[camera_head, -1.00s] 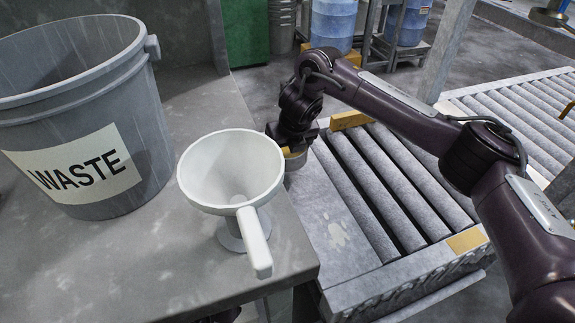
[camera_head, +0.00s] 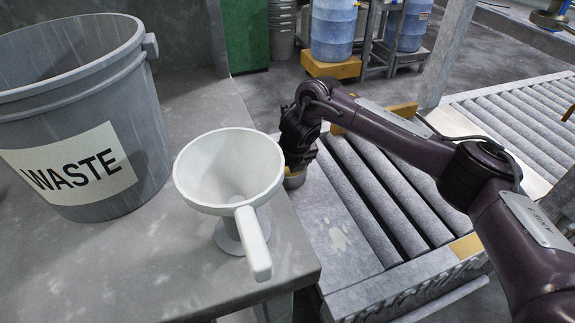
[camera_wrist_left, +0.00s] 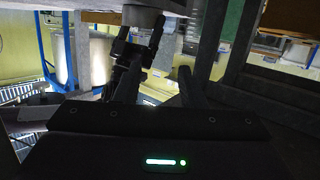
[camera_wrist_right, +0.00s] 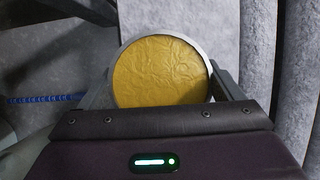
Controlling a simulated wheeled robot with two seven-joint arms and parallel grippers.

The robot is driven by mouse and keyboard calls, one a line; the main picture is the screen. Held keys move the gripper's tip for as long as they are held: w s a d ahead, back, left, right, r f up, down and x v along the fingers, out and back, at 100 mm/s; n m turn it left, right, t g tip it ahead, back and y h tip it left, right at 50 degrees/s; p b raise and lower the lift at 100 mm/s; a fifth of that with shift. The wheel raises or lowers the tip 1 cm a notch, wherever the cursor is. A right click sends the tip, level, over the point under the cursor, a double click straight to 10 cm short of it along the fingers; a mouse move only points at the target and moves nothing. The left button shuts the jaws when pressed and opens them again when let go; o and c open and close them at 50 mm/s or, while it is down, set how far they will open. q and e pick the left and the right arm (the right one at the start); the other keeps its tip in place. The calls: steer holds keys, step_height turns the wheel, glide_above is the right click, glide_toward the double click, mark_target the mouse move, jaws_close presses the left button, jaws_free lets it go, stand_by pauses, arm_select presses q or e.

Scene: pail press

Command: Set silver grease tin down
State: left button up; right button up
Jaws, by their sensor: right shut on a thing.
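The silver grease tin (camera_head: 295,181) is a short round tin with a grey metal rim and yellow grease in it. In the right wrist view the tin (camera_wrist_right: 160,74) fills the space between my right fingers, its open yellow top facing the camera. My right gripper (camera_head: 297,166) is shut on it, just right of the grey table's edge, over the near left part of the roller conveyor. I cannot tell whether the tin touches the surface below.
A white funnel (camera_head: 230,172) stands on the grey table (camera_head: 150,255), close left of the tin. A grey WASTE pail (camera_head: 85,120) is at the left. The conveyor's flat plate (camera_head: 335,235) and rollers (camera_head: 395,205) are clear.

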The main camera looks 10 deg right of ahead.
steer(key=o, duration=1)
arm_select(q)
steer(key=shift+r, duration=0.1)
arm_select(e)
steer(key=shift+o, duration=0.2)
steer(key=shift+r, duration=0.15)
steer(key=p+v, duration=0.1)
steer(key=v, duration=0.2)
steer(key=shift+s+r, duration=0.15)
steer(key=shift+r, duration=0.2)
steer(key=p+v, duration=0.1)
steer(key=v, duration=0.2)
steer(key=shift+s+r, duration=0.1)
steer(key=shift+r, duration=0.2)
arm_select(q)
steer(key=s+a+f+g+y+p, duration=0.2)
steer(key=s+a+f+g+y, duration=0.2)
steer(key=s+f+g, duration=0.5)
step_height(320, 180, down, 5)
steer(key=s+a, duration=0.1)
steer(key=s, duration=0.1)
steer(key=shift+s+g, duration=0.3)
arm_select(e)
steer(key=v, duration=0.4)
steer(key=shift+s+d+r, duration=0.1)
steer(key=shift+s+r, duration=0.05)
steer(key=shift+r, duration=0.05)
